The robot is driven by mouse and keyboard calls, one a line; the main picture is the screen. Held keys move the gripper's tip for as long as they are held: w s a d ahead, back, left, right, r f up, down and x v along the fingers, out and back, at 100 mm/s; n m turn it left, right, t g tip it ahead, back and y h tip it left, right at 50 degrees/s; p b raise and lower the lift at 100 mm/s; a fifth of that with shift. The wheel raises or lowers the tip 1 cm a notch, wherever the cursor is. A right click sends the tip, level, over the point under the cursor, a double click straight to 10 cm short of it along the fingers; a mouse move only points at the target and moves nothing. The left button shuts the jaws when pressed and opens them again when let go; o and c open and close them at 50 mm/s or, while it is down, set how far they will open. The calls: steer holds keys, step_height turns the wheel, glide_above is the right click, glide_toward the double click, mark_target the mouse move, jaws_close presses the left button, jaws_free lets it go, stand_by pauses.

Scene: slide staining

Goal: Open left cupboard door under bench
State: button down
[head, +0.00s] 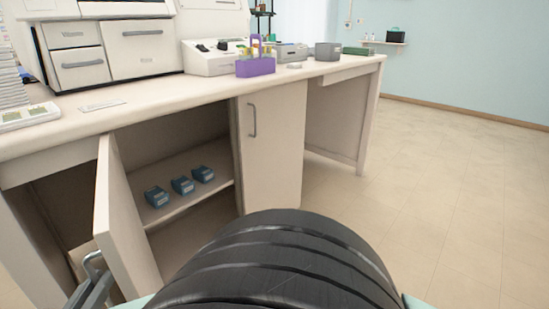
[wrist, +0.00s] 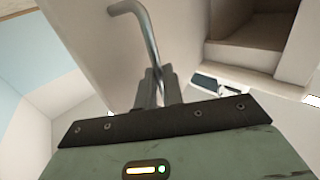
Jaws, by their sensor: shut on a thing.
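The left cupboard door (head: 125,232) under the bench stands swung well open, its free edge toward me in the head view. Its metal bar handle (head: 91,258) is on the outer face at lower left. My gripper (head: 95,287) is shut on this handle, partly cut off by the picture's lower edge. In the wrist view the handle (wrist: 146,38) runs down between my gripper's fingers (wrist: 157,83), against the pale door face (wrist: 85,35). Inside the cupboard, several small blue-grey boxes (head: 182,186) sit on a shelf (head: 218,183).
The right cupboard door (head: 270,155) is closed. The bench top (head: 150,98) carries drawers (head: 112,52), a white machine (head: 207,60) and a purple rack (head: 256,67). Open floor (head: 440,190) lies to the right. My black arm link hides the bottom middle of the head view.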

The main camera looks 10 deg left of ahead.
steer(key=shift+w+r, duration=0.25)
steer(key=shift+w, duration=0.15)
steer(key=c, duration=1.5)
jaws_free()
steer(key=shift+a, duration=0.1)
steer(key=shift+s+f, duration=0.2)
steer(key=v, duration=0.7)
steer(key=shift+s+p, duration=0.2)
steer(key=shift+p, duration=0.2)
